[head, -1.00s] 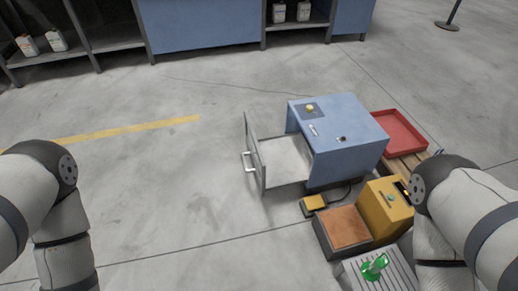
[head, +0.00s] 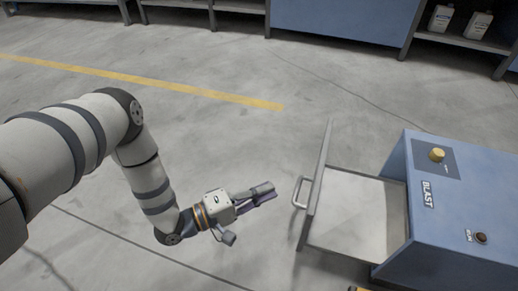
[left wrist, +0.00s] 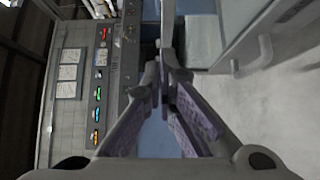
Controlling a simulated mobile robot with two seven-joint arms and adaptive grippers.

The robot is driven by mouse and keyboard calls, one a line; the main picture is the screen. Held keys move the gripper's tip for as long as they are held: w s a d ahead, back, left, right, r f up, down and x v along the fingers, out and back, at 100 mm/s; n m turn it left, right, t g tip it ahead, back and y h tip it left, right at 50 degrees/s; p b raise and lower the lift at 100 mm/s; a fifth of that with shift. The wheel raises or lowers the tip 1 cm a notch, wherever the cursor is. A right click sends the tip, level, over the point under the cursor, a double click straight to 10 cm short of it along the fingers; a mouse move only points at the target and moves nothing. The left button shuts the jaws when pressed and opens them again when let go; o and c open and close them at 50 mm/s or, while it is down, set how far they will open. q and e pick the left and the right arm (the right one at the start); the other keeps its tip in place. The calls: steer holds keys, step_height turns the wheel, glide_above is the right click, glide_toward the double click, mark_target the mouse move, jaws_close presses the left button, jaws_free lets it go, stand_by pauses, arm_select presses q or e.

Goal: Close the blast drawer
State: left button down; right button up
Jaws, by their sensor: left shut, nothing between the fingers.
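The blast drawer (head: 318,185) is pulled out to the left from the blue box (head: 450,220) labelled BLAST. Its pale inside (head: 360,212) shows. Its upright grey front carries a light bar handle (head: 300,192). My left gripper (head: 268,190) is shut and empty, left of the handle with a small gap in the picture, pointing toward the drawer front. In the left wrist view the shut fingers (left wrist: 165,75) fill the middle, and the grey drawer front (left wrist: 290,25) is at the upper right. My right gripper is out of view.
A knob (head: 437,155) and a dark button (head: 481,238) sit on the box top. Grey floor with a yellow line (head: 150,82) is clear left of the drawer. Shelves with white containers (head: 440,18) stand at the back. The left wrist view shows a control panel (left wrist: 95,90).

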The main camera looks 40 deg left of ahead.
arm_select(q)
steer(key=w+d+b, duration=0.1)
steer(key=w+d, duration=0.3)
steer(key=d, duration=0.2)
steer(key=shift+w, duration=0.4)
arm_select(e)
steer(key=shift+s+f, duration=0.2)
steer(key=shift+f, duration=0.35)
arm_select(q)
steer(key=w+d+b, duration=0.2)
steer(key=w+d, duration=0.1)
steer(key=d, duration=0.7)
steer(key=w+d+b, duration=0.2)
steer(key=w+d, duration=0.1)
steer(key=d, duration=0.7)
steer(key=shift+d, duration=0.25)
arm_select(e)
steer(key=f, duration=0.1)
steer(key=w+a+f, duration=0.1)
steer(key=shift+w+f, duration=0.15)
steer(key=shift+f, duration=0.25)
arm_select(q)
steer(key=shift+d, duration=0.1)
steer(key=shift+s, duration=0.1)
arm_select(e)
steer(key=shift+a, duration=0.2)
